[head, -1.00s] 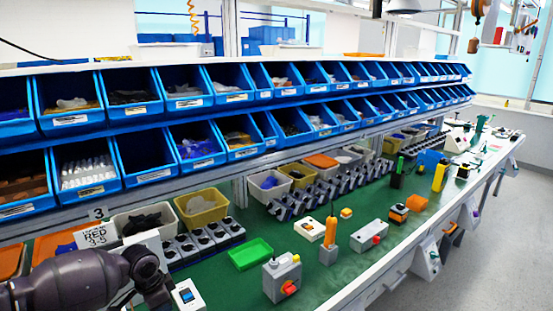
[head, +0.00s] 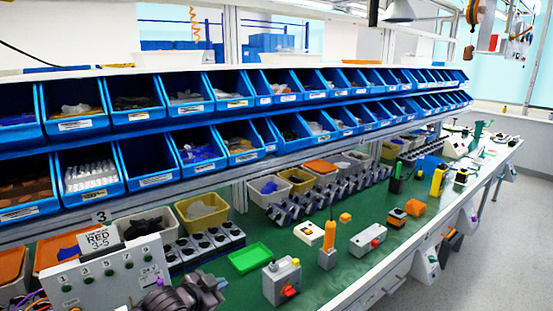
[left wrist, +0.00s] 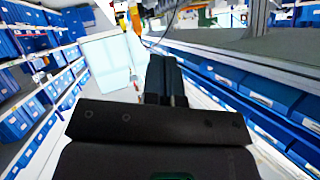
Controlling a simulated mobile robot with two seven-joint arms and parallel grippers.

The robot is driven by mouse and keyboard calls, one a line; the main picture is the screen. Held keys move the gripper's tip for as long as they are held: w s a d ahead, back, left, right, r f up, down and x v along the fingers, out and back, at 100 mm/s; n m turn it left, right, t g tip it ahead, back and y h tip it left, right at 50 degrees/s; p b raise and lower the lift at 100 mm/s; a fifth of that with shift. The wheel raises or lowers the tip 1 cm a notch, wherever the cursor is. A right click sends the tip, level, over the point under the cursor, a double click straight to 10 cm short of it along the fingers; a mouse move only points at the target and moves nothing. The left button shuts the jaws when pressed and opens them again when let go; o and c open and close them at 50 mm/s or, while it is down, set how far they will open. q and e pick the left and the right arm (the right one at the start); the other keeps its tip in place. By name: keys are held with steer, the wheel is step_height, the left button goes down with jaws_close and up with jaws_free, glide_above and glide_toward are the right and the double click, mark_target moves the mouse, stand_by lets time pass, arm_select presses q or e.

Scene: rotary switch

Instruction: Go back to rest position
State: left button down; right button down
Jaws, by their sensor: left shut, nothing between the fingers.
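The rotary switch, a grey box (head: 276,284) with a red-orange knob (head: 289,291) on its front, stands on the green bench top in the head view. Nothing is touching it. My left arm (head: 180,298) shows at the bottom edge of the head view, left of the switch, with its lower part cut off by the frame. In the left wrist view my left gripper (left wrist: 166,80) has its dark fingers together with nothing between them. It points towards open space between shelves of blue bins. My right gripper is in neither view.
A panel with numbered buttons (head: 110,272) stands behind my left arm. A green tray (head: 249,257), an orange-topped tool (head: 328,245) and a grey box with a red button (head: 368,241) are on the bench. Blue bins (head: 141,112) line the rack above.

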arm_select(q)
steer(key=s+a+f+n+y, duration=0.2)
steer(key=s+a+f+n, duration=0.1)
steer(key=s, duration=0.6)
steer(key=s+a+f+n+y, duration=0.2)
steer(key=s+a+f, duration=0.4)
steer(key=s, duration=0.4)
steer(key=s+a+f+n+y, duration=0.2)
steer(key=s+a+f+n, duration=0.2)
steer(key=s, duration=0.6)
step_height(320, 180, down, 3)
steer(key=shift+s+a+r+n+t+y, duration=0.15)
steer(key=shift+s+a+n+t+y, duration=0.1)
steer(key=shift+a+n+t+y, duration=0.15)
